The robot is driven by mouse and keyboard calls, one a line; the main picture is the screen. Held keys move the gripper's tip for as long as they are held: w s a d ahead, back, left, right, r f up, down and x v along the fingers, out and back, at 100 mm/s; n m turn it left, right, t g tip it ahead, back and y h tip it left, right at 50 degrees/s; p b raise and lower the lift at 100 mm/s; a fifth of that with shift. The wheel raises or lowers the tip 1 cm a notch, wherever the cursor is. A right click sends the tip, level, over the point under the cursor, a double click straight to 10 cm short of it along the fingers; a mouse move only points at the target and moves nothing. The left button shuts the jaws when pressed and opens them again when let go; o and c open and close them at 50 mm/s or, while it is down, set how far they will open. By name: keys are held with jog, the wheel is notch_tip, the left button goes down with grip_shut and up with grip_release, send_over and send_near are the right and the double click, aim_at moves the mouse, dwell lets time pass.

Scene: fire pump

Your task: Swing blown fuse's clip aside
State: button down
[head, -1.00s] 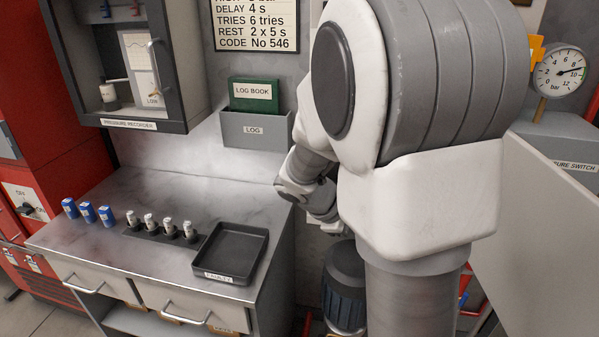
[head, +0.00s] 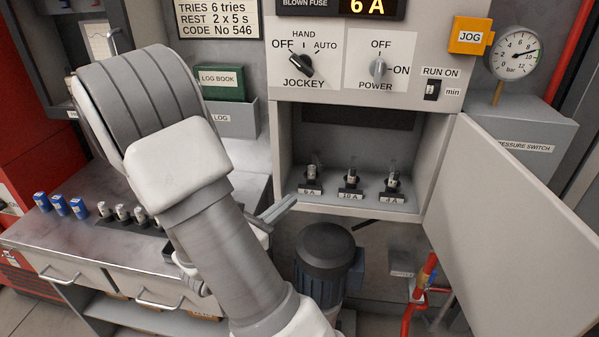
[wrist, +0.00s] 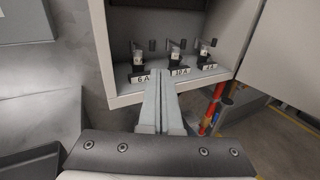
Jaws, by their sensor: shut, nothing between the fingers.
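A display (head: 340,6) labelled BLOWN FUSE reads 6 A. The open cabinet below holds three fuses in a row. The 6 A fuse (head: 312,173) is leftmost, upright in a dark holder, and also shows in the wrist view (wrist: 137,60). Its clip looks like a small dark piece near the fuse top (wrist: 136,46); its exact position is too small to tell. The 10 A fuse (head: 351,178) is in the middle and the 4 A fuse (head: 392,179) at right. My gripper (head: 290,201) is shut and empty, just outside the cabinet's lower front edge, pointing toward the 6 A holder.
The cabinet door (head: 510,230) stands open to the right. The cabinet's front lip (head: 350,213) lies close to my fingers. A dark motor (head: 325,255) stands below. The bench (head: 60,235) at left carries several blue and white fuses.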

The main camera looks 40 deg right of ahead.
aim_at(320, 168)
jog(key=shift+w+a+n+t, duration=0.35)
jog(key=shift+a+n+t, duration=0.05)
jog(key=shift+n+t, duration=0.1)
jog(key=x, duration=1.4)
jog(key=shift+d, duration=0.1)
jog(key=shift+s+d+b, duration=0.1)
jog(key=shift+b, duration=0.25)
jog(key=shift+s+t, duration=0.15)
jog(key=shift+t, duration=0.15)
